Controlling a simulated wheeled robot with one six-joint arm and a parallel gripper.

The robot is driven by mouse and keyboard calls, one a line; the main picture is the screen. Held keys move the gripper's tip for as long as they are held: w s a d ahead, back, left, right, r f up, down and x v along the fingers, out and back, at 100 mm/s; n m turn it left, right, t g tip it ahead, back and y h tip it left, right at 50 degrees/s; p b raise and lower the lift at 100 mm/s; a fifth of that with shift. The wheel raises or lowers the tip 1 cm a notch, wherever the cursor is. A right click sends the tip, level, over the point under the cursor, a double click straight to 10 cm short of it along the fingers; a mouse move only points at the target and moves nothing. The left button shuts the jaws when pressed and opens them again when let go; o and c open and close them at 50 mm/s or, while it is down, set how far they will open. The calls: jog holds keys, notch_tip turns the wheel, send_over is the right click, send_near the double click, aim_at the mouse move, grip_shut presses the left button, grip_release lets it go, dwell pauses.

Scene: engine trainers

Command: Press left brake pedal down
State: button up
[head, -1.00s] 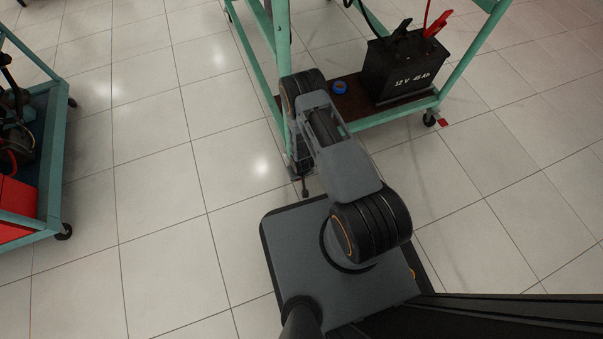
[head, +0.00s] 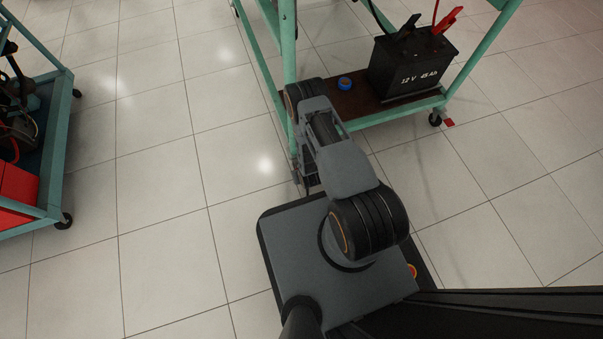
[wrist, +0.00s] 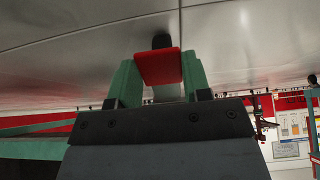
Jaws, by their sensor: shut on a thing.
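The red brake pedal (wrist: 157,67) shows in the upper middle of the wrist view, at a dark caster wheel (wrist: 162,41). The floor is at the top of that view. My gripper (wrist: 163,84) reaches to the pedal, with a green finger-like piece at each side of it. It is shut on the pedal; the exact contact is hard to see. In the head view my arm reaches to the near left leg of the green engine stand (head: 288,52). There the arm hides the gripper tip and the pedal.
A black battery (head: 412,65) and a blue tape roll (head: 345,83) are on the stand's brown shelf (head: 362,108). Another red pedal (head: 449,122) is by the right caster. A second green cart (head: 58,150) stands at the left. Tiled floor between them is clear.

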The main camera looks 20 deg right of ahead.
jog(key=shift+a, duration=0.1)
jog(key=o, duration=1)
jog(key=shift+o, duration=1.4)
jog(key=shift+r, duration=0.15)
